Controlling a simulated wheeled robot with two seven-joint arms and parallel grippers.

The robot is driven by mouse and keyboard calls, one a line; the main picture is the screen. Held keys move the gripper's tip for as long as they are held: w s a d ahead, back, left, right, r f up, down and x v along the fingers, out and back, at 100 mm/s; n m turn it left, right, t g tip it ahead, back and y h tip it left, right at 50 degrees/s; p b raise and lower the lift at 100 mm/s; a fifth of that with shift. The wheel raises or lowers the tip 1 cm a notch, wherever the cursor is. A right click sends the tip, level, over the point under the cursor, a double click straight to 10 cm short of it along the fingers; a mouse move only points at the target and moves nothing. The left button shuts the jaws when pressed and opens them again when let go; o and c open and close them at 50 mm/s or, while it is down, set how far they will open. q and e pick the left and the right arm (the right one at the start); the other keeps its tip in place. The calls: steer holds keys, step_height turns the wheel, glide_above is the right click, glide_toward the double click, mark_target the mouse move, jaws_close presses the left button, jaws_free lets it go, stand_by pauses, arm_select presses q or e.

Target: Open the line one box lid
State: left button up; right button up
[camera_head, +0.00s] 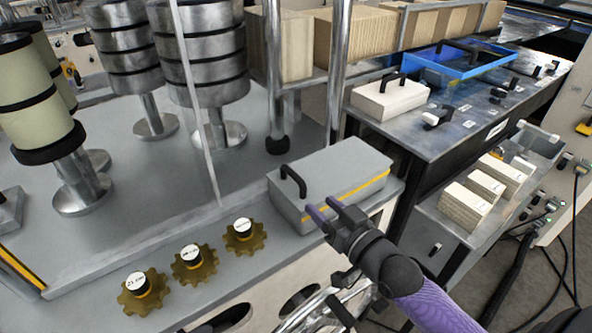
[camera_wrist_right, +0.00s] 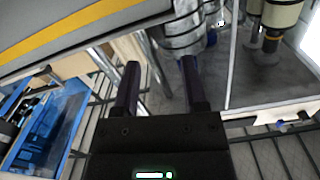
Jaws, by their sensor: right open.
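A grey box with a closed lid (camera_head: 335,172) sits on the grey machine deck in the head view. It has a yellow stripe along its front and a black handle (camera_head: 292,181) at its left end. My right gripper (camera_head: 326,214) is open and empty, just in front of the box's front face, below and to the right of the handle. I cannot tell whether it touches the box. In the right wrist view the two dark fingers (camera_wrist_right: 160,88) stand apart, with a grey, yellow-striped surface (camera_wrist_right: 80,32) close at upper left. My left gripper is not in view.
Several brass knobs (camera_head: 194,264) stand on the deck to the left of the box. Metal rollers (camera_head: 205,50) and an upright post (camera_head: 338,70) stand behind. A white box with a handle (camera_head: 390,97) and a blue tray (camera_head: 460,62) are on the bench at right.

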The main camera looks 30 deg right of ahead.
mark_target(303, 184)
steer(key=w, duration=0.3)
steer(key=w+b, duration=0.1)
steer(key=w, duration=0.2)
steer(key=w+a+b, duration=0.1)
steer(key=w, duration=0.2)
steer(key=shift+r, duration=0.2)
steer(key=shift+w, duration=0.5)
jaws_close()
stand_by(0.6)
